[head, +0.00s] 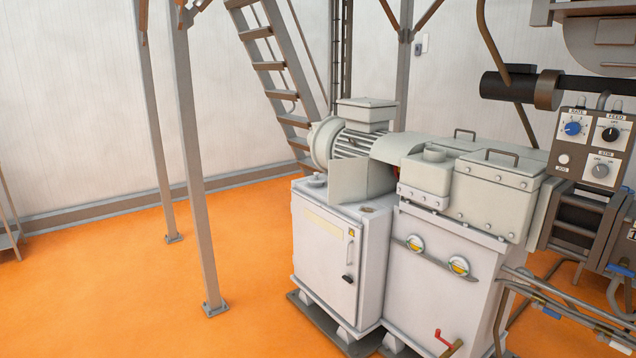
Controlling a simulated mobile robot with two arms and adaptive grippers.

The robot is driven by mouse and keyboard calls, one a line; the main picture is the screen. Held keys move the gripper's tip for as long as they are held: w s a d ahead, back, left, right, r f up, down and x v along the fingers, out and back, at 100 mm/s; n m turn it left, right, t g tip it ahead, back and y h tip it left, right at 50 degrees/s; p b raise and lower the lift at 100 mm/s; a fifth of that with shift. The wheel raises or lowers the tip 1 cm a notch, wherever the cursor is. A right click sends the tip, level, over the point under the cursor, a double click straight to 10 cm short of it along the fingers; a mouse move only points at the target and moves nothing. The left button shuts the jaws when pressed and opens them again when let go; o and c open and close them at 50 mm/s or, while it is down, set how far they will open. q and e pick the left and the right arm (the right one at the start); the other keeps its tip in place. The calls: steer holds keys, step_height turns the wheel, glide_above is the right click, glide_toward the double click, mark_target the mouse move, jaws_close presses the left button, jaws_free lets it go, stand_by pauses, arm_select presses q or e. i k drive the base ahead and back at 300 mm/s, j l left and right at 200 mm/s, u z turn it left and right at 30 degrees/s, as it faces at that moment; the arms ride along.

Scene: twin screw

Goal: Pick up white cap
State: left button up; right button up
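I see no separate loose white cap that I can be sure of. I cannot tell which of these, if either, is the white cap. Neither of my grippers shows in the head view.
The white cabinet (325,250) has a motor (362,145) above it. A control panel (594,145) with knobs is at the right, above pipes. A grey post (192,160) stands left of the machine. Orange floor (110,290) is clear at the left.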

mark_target(316, 181)
steer(key=i+j+z, duration=0.2)
steer(key=i, duration=0.5)
steer(key=i+j+z, duration=0.2)
steer(key=i+j, duration=0.3)
steer(key=i, duration=0.2)
steer(key=i+j+z, duration=0.2)
steer(key=i+j, duration=0.3)
steer(key=i, duration=0.15)
